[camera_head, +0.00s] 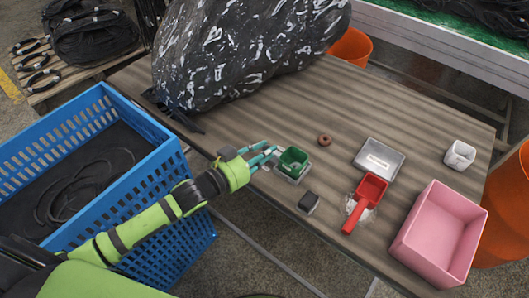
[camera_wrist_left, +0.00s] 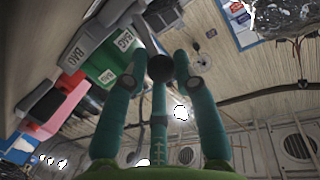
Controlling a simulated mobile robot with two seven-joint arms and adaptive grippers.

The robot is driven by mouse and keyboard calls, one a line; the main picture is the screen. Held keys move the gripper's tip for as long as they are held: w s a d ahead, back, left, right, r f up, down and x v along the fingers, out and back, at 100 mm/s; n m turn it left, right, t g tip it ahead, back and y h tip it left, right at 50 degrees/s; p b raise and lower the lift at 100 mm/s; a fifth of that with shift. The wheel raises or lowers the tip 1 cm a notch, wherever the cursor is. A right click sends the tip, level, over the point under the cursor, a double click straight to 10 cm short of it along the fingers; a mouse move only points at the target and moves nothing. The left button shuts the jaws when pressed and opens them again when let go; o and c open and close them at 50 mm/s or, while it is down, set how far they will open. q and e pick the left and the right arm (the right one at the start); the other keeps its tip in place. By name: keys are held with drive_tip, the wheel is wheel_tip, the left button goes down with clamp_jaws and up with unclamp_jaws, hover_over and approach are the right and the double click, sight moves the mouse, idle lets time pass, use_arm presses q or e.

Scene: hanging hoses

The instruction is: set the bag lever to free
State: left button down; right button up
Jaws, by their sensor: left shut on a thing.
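My left gripper (camera_head: 267,156) reaches in from the left over the table's near edge. In the left wrist view its teal fingers (camera_wrist_left: 162,75) are closed around the dark round knob (camera_wrist_left: 160,67) of the bag lever, whose grey stem (camera_wrist_left: 145,35) runs up from it. Beside the lever is a green block (camera_wrist_left: 112,68) marked BAG, next to a grey block also marked BAG. In the head view the green block (camera_head: 293,160) sits on a grey base, just right of the fingertips. The knob is hidden there, and I cannot tell the lever's setting. My right gripper is not in view.
A large dark patterned bag (camera_head: 245,45) lies at the table's back left. A red scoop-like piece (camera_head: 368,192), grey tray (camera_head: 380,158), brown ring (camera_head: 325,139), small dark box (camera_head: 309,202) and pink bin (camera_head: 438,232) are to the right. A blue crate (camera_head: 100,180) stands below my arm.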

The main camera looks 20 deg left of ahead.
use_arm(q)
drive_tip(key=shift+w+r, duration=0.2)
drive_tip(key=shift+r, duration=0.15)
drive_tip(key=c, duration=1)
unclamp_jaws()
drive_tip(key=shift+f, duration=0.2)
drive_tip(key=shift+s+a, duration=0.1)
drive_tip(key=shift+s, duration=0.05)
drive_tip(key=shift+s+a, duration=0.15)
drive_tip(key=shift+s, duration=0.1)
drive_tip(key=v, duration=1.1)
drive_tip(key=shift+s, duration=0.1)
